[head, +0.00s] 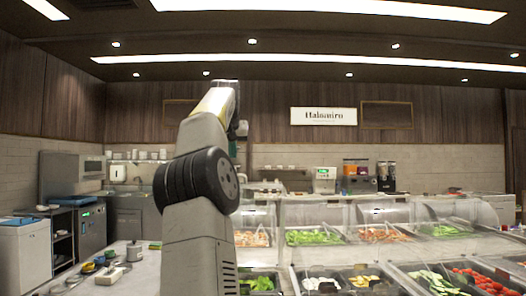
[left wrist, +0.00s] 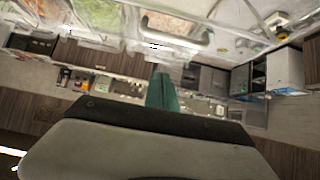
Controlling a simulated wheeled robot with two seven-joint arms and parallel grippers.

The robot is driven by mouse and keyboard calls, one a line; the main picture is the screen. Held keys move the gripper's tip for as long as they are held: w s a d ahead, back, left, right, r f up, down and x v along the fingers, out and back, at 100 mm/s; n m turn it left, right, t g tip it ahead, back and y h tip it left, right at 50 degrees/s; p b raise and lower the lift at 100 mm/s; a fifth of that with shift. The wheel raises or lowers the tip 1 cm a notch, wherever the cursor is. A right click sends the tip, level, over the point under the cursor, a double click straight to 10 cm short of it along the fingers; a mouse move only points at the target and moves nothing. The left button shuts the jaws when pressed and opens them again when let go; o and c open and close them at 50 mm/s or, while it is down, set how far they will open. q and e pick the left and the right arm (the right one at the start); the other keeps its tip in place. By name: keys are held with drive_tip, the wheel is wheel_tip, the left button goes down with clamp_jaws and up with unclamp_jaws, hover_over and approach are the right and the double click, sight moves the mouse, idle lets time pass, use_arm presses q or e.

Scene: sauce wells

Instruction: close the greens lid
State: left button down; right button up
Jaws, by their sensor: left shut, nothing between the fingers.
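Several food wells sit in the counter in the head view. One holds leafy greens (head: 314,238), with a clear panel that looks like a raised lid (head: 318,213) behind it. Other wells also hold green food, so I cannot tell for sure which is the greens well. My left arm rises in front of the counter, left of these greens; its gripper end is mostly hidden behind the forearm. In the left wrist view my left gripper (left wrist: 162,92) is shut and empty, apart from the clear lids. A clear lid with a pale handle (left wrist: 178,32) shows there, upside down. My right gripper is out of view.
More wells hold orange food (head: 380,235), red tomatoes (head: 484,281) and sliced cucumber (head: 434,281), with clear panels behind the back row. A worktop (head: 130,278) with small items lies at lower left. Dispensers (head: 325,180) stand on the back counter.

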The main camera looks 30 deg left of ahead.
use_arm(q)
drive_tip(key=x, duration=0.5)
drive_tip(key=shift+w+a+f, duration=0.15)
drive_tip(key=shift+w+f, duration=0.05)
drive_tip(key=shift+f, duration=0.15)
drive_tip(key=shift+s+d+f, duration=0.25)
drive_tip(key=shift+s+d, duration=0.05)
drive_tip(key=shift+s, duration=0.3)
drive_tip(key=shift+s+d+f, duration=0.55)
drive_tip(key=shift+s+f, duration=0.25)
